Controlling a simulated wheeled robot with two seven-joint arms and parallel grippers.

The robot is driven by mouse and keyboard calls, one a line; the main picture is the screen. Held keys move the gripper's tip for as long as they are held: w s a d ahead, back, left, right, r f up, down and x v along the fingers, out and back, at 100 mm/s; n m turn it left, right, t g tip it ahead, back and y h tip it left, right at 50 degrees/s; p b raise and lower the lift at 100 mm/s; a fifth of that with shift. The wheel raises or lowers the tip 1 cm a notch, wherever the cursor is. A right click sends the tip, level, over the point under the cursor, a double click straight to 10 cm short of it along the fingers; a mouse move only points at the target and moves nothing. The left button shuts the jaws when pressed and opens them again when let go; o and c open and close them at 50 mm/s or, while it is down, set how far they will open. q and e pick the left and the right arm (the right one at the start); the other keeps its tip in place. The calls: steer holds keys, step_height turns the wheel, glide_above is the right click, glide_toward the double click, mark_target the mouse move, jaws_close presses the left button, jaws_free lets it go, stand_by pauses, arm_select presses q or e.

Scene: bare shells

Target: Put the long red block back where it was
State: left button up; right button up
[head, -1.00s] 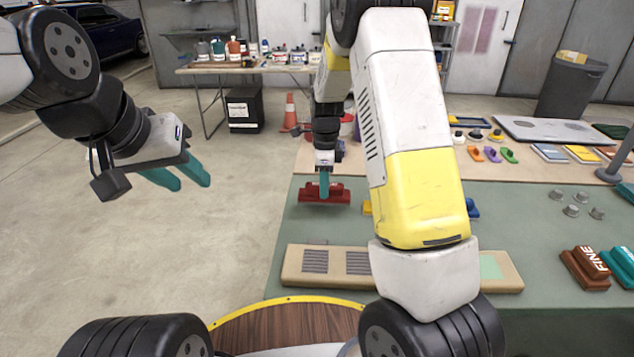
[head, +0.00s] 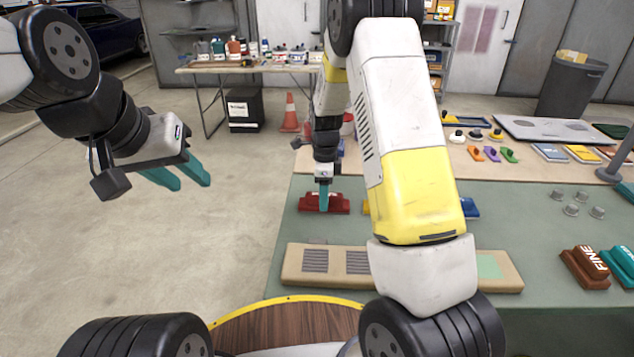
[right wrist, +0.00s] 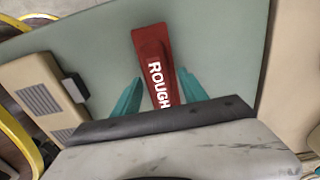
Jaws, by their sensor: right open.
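The long red block (head: 338,204) lies at the left part of the green mat, beyond the beige board. In the right wrist view, the red block (right wrist: 150,45) shows white lettering "ROUGH". My right gripper (head: 323,200) is down at the block. In the right wrist view, its teal fingers (right wrist: 160,80) stand apart on either side of the block, with a visible gap on each side. My left gripper (head: 182,175) hangs over the floor at the left, its fingers apart and empty. Whether the block lies fully flat is hard to tell.
The beige board (head: 290,265) with grey slotted patches lies in front of the block. Yellow and blue pieces (head: 470,208) are partly hidden behind my right arm. Brown (head: 585,268) and teal blocks stand at right, near several grey knobs (head: 571,210). The mat's left edge is close to the block.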

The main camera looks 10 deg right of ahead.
step_height(320, 180, up, 12)
steer(key=s+d+r+n+t+y, duration=0.2)
steer(key=s+r+n+t, duration=0.1)
steer(key=s+r+n, duration=0.75)
steer(key=s+r+n+t, duration=0.1)
steer(key=s+r+n, duration=0.1)
steer(key=s+n, duration=0.3)
steer(key=s+r+n+t, duration=0.2)
steer(key=s+n, duration=0.3)
steer(key=s, duration=0.6)
steer(key=shift+s+r, duration=0.25)
steer(key=shift+r, duration=0.05)
